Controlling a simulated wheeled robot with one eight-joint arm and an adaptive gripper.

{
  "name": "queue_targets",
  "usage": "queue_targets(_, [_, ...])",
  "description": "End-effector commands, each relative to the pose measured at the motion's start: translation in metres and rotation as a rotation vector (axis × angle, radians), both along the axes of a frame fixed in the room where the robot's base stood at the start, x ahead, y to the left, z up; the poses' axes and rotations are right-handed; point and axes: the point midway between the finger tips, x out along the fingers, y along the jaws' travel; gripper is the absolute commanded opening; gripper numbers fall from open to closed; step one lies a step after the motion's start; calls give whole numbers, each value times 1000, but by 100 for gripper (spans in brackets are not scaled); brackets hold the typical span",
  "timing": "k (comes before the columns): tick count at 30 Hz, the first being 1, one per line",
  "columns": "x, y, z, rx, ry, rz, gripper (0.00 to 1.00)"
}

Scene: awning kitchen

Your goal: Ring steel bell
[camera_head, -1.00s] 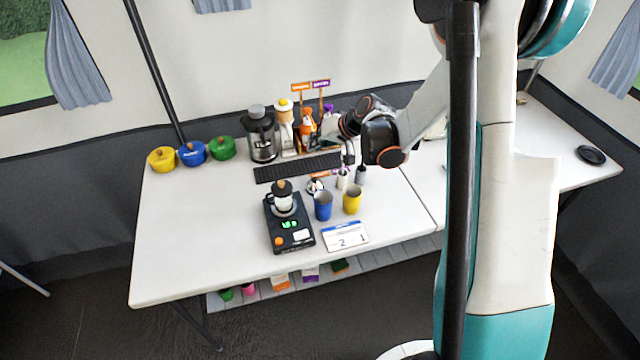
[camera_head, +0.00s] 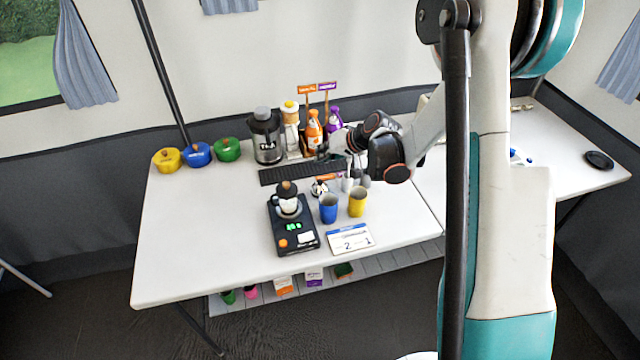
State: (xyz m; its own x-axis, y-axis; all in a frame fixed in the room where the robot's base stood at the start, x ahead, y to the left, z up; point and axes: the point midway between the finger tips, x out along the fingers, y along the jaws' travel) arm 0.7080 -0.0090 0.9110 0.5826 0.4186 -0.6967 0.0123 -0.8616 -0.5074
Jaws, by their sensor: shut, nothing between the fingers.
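A small shiny round item (camera_head: 320,188), which looks like the steel bell, sits on the white table behind the blue cup. It is small in view, so its details are hard to make out. My gripper (camera_head: 324,155) is shut and empty, at the end of my arm reaching in from the right. In the picture it is above the bell, near the right end of the black mat and in front of the bottles. Its fingertips are small and dark, and its exact height over the table cannot be told.
A blue cup (camera_head: 328,208) and a yellow cup (camera_head: 357,203) stand in front of the bell. A scale (camera_head: 291,232) with a glass pot (camera_head: 288,203) is at left. Small containers (camera_head: 347,182) stand at right; bottles (camera_head: 314,133) behind.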

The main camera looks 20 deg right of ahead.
Motion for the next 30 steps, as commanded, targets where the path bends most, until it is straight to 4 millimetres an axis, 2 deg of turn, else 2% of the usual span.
queue_targets(3, [0,0,-20,0,0,0,0])
queue_targets(12, [0,0,-56,0,0,0,0])
queue_targets(30, [0,0,-59,0,0,0,0])
